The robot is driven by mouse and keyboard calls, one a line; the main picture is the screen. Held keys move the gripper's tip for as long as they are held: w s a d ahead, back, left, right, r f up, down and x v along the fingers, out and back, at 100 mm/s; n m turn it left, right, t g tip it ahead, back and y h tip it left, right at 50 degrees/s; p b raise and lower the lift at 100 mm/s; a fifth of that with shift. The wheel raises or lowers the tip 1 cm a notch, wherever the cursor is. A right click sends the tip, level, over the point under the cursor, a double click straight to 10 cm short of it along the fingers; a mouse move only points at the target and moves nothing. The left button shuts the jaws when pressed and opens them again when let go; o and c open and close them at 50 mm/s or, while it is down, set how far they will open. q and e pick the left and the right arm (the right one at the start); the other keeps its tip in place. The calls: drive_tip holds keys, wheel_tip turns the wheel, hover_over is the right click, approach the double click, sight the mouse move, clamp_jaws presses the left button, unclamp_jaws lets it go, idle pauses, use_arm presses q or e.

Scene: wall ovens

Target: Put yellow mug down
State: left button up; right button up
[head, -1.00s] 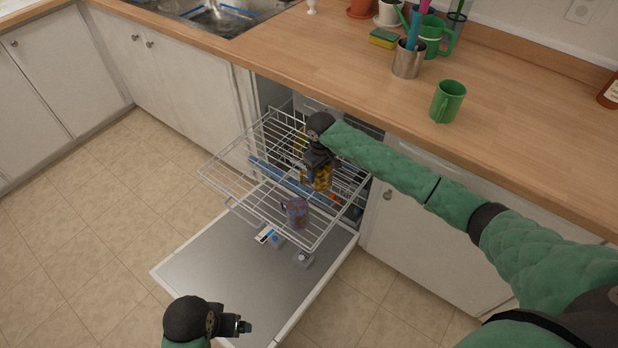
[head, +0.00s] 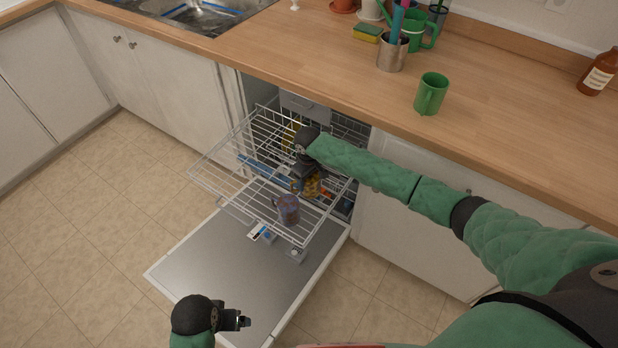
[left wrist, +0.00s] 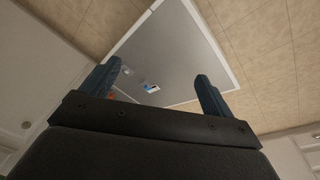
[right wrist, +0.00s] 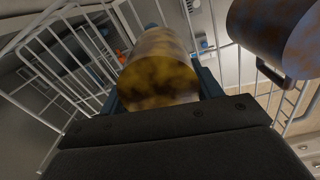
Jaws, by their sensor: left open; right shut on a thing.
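The yellow mug (right wrist: 158,72), mottled with brown, is between the fingers of my right gripper (right wrist: 160,92) in the right wrist view. In the head view the yellow mug (head: 306,186) is partly hidden under my right gripper (head: 304,178), over the pulled-out upper dishwasher rack (head: 215,170). I cannot tell whether the mug touches the rack wires. A purple-brown mug (head: 289,209) stands in the front right of the rack; it also shows in the right wrist view (right wrist: 275,30). My left gripper (head: 240,321) is open and empty above the lowered dishwasher door (head: 215,265).
Another yellow item (head: 291,134) is at the back of the rack. The counter (head: 480,100) above holds a green mug (head: 431,93), a metal cup of utensils (head: 392,53) and a sponge (head: 367,33). The rack's left side looks free.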

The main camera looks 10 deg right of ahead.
drive_tip(key=o, duration=1)
drive_tip(key=shift+c, duration=0.2)
drive_tip(key=shift+o, duration=1.1)
